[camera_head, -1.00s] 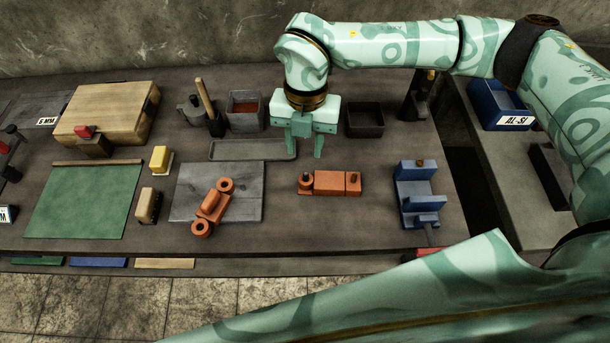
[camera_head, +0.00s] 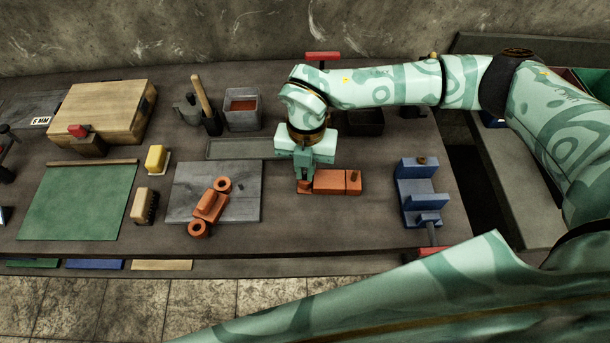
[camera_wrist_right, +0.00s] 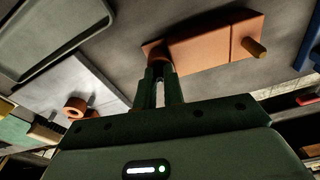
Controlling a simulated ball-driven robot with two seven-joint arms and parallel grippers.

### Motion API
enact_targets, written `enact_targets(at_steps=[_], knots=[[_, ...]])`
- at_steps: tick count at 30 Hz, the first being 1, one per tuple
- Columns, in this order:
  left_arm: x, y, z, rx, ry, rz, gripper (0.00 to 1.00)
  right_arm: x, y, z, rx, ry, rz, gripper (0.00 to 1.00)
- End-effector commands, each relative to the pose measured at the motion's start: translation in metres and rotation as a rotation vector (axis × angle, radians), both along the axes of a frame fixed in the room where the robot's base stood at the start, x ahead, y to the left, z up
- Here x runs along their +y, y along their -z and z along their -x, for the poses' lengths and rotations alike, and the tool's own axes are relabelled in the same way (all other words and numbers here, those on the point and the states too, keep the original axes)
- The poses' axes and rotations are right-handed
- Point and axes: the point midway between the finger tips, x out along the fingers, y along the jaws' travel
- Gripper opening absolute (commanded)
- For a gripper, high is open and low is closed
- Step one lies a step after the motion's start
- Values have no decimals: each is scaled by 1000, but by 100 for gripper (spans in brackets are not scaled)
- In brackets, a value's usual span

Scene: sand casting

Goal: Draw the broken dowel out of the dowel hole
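The orange block (camera_head: 336,182) lies on the bench with an upright dowel (camera_head: 354,175) near its right end; the block (camera_wrist_right: 215,45) and that dowel (camera_wrist_right: 254,46) also show in the right wrist view. My right gripper (camera_head: 303,178) points down over the block's left end, its fingers drawn close together. In the right wrist view the gripper (camera_wrist_right: 161,72) reaches the block's left end and appears shut on the broken dowel, which its fingers mostly hide. The dowel hole is hidden too. My left gripper is not in view.
An orange piece with two rings (camera_head: 210,206) lies on a grey plate (camera_head: 246,207) to the left. A blue vise (camera_head: 418,190) stands to the right. Behind are a shallow grey tray (camera_head: 228,149) and a bin (camera_head: 242,108). The bench front is clear.

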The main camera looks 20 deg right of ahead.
Motion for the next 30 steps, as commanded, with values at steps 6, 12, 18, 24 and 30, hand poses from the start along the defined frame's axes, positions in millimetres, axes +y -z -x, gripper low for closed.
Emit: enact_targets(at_steps=[6, 12, 18, 24, 30], knots=[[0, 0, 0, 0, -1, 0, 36, 0, 0, 0, 0, 0, 0, 0], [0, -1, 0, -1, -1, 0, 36, 0, -3, 0, -1, 0, 0, 0], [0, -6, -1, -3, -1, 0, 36, 0, -24, -1, -4, 0, 0, 0], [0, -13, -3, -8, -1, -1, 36, 25, -67, 13, -4, -6, -3, 0], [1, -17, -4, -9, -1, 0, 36, 67, -103, 37, -2, -9, -2, 0]])
